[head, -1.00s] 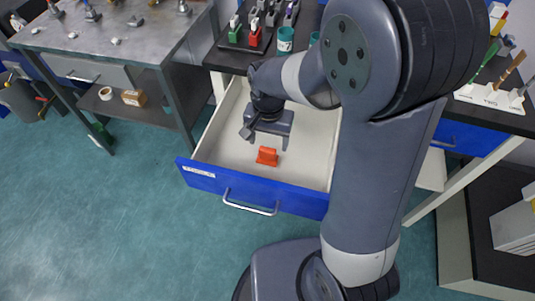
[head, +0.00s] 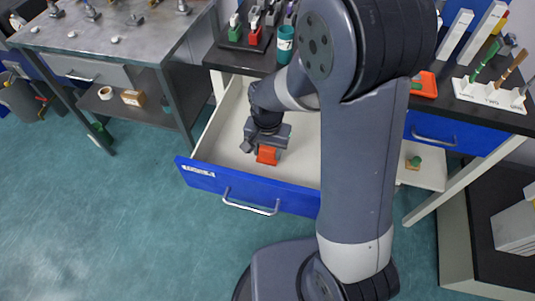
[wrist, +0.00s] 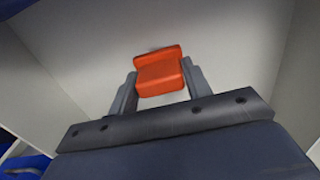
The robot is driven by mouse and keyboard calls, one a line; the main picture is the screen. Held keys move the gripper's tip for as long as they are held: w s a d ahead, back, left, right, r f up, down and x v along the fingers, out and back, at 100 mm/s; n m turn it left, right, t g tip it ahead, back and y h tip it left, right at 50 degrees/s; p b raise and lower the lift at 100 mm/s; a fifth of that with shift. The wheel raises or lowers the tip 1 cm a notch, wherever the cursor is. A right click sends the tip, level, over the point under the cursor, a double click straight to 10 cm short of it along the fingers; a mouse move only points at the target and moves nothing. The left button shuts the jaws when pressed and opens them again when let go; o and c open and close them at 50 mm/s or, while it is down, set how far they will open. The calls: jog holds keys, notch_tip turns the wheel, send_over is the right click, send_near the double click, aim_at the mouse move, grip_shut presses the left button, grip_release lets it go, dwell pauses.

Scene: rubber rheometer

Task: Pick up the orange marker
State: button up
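The orange marker (head: 267,155) is a small block with a raised grip, standing on the floor of the open drawer (head: 225,140). It also shows at the top centre of the wrist view (wrist: 160,73). My gripper (head: 266,147) is down in the drawer at the marker. In the wrist view my gripper (wrist: 160,85) has one finger on each side of the marker. The fingers look spread, with little gap to its sides; I cannot tell whether they touch it. The marker's far side is hidden.
The drawer's blue front (head: 250,193) and pale side walls surround my gripper. A grey metal table (head: 110,45) stands at the left. The dark bench top (head: 225,57) above the drawer holds a rack and a teal cup (head: 285,40). My arm covers the drawer's right part.

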jog(key=c, duration=0.6)
notch_tip(320, 180, up, 10)
jog(key=shift+p, duration=0.65)
jog(key=o, duration=0.5)
jog(key=shift+c, duration=1.3)
notch_tip(320, 180, up, 12)
jog(key=p, duration=1)
send_over(267, 148)
